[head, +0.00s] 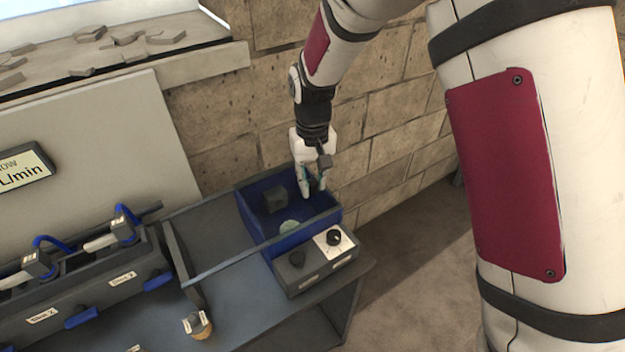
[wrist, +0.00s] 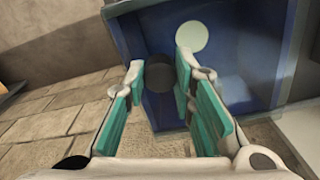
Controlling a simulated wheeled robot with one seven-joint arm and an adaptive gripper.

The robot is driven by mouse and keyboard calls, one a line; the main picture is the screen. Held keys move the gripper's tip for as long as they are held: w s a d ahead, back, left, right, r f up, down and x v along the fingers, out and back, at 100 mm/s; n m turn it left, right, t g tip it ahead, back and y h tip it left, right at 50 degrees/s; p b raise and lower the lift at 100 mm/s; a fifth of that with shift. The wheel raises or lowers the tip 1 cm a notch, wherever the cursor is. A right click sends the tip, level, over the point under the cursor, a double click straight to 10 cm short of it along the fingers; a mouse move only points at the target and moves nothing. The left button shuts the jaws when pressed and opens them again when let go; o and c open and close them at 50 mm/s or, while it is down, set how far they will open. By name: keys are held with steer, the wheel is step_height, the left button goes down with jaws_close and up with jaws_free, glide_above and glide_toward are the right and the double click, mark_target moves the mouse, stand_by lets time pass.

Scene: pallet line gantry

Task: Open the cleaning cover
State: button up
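My gripper (head: 314,188) points down at the back right of a blue open-topped bin (head: 322,222). In the wrist view its teal-padded fingers (wrist: 160,72) are apart, with nothing held between them. The bin also shows in the wrist view (wrist: 245,85), beyond and below the fingers. In the bin are a dark grey block (head: 275,199) and a pale green round piece (head: 290,226); the pale round piece also shows in the wrist view (wrist: 191,37). I cannot tell which part is the cleaning cover.
A control box (head: 316,265) with two dark knobs stands in front of the bin. A grey frame (head: 215,268) is left of it. Labelled slots with blue handles (head: 82,318) line the left. A small knobbed piece (head: 198,326) sits on the bench. A stone wall (head: 395,140) stands behind.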

jaws_close()
steer(key=s+a+p, duration=0.3)
steer(key=s+a, duration=0.6)
steer(key=a, duration=0.5)
steer(key=shift+s+a, duration=0.2)
steer(key=shift+s, duration=0.15)
steer(key=o, duration=0.9)
jaws_free()
steer(key=shift+c, duration=0.2)
steer(key=shift+r, duration=0.15)
step_height(320, 180, up, 12)
